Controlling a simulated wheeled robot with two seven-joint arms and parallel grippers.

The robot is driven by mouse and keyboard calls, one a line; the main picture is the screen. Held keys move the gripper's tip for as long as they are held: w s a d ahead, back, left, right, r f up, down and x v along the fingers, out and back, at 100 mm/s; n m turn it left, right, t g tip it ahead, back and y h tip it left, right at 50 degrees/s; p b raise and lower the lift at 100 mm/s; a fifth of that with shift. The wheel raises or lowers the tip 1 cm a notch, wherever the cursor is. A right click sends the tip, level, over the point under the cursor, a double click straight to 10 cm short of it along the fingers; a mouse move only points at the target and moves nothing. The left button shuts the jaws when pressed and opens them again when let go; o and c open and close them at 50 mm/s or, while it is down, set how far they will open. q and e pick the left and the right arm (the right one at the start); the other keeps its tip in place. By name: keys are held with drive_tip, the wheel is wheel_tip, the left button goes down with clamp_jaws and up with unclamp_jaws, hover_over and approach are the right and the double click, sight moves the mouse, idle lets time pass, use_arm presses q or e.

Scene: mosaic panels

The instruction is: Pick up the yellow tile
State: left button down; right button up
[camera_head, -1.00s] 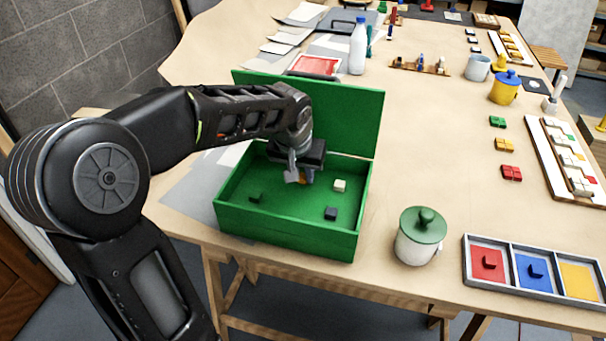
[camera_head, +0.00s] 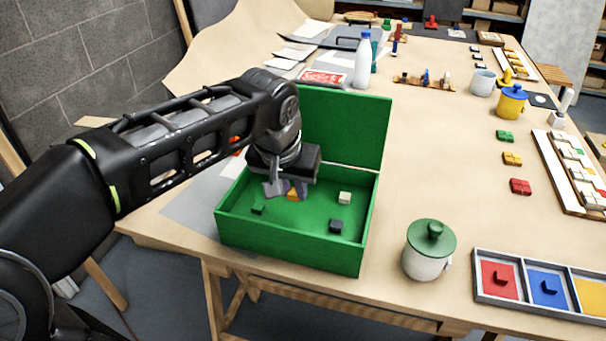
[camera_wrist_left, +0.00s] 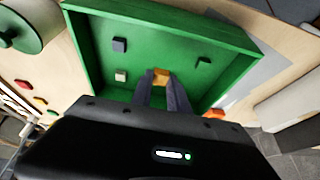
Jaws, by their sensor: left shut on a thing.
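The yellow tile (camera_head: 293,195) looks orange-yellow and is partly hidden by my left gripper (camera_head: 287,190) in the head view. It also shows between the fingertips in the left wrist view (camera_wrist_left: 161,76). My left gripper reaches down into the open green box (camera_head: 290,256) and is shut on the tile. I cannot tell whether the tile touches the box floor. A white tile (camera_head: 345,198), a dark grey tile (camera_head: 336,226) and a green tile (camera_head: 258,209) lie apart on the box floor. My right gripper is not in view.
The box's raised lid (camera_head: 348,130) stands behind it. A jar with a green lid (camera_head: 429,250) is to its right, near a sorting tray (camera_head: 520,307). A milk bottle (camera_head: 362,62) stands behind the lid.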

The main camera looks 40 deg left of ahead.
use_arm(q)
drive_tip(key=s+d+b, duration=0.1)
drive_tip(key=s+d, duration=0.2)
drive_tip(key=s, duration=0.7)
drive_tip(key=shift+d, duration=0.3)
drive_tip(key=shift+s, duration=0.1)
